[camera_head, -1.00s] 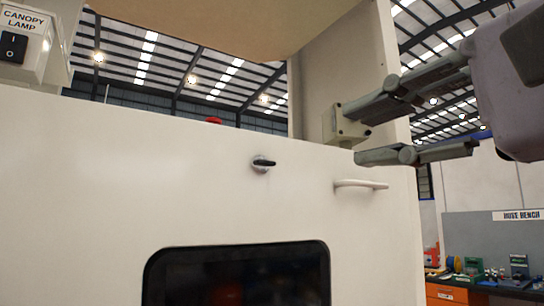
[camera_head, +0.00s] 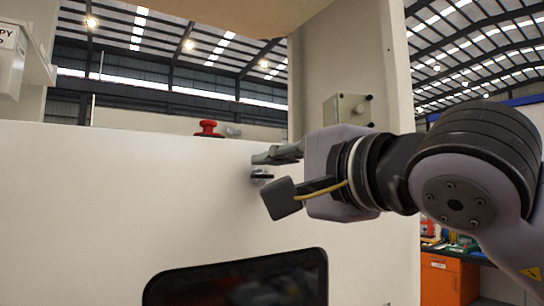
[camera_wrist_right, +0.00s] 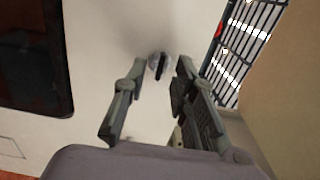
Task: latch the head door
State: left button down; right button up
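The head door is a broad white panel (camera_head: 110,180) with a dark window (camera_head: 240,285). Its latch knob (camera_head: 262,176), a round silvery base with a dark lever, is partly covered by my right gripper (camera_head: 268,164) in the head view. In the right wrist view the knob (camera_wrist_right: 158,65) sits just beyond and between the two fingertips of the right gripper (camera_wrist_right: 160,78), which are apart with nothing held. Whether a finger touches the knob I cannot tell. The pale door handle is hidden behind my right arm. My left gripper is not in view.
A red mushroom button (camera_head: 208,128) stands behind the panel's top edge. A pale box (camera_head: 348,109) is on the upright post (camera_head: 343,60) at right. The canopy lamp switch box (camera_head: 10,55) is at upper left. An orange cabinet (camera_head: 447,279) is at lower right.

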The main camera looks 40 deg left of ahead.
jog(key=shift+w+a, duration=0.15)
jog(key=shift+a, duration=0.4)
grip_shut()
jog(key=shift+f, duration=0.1)
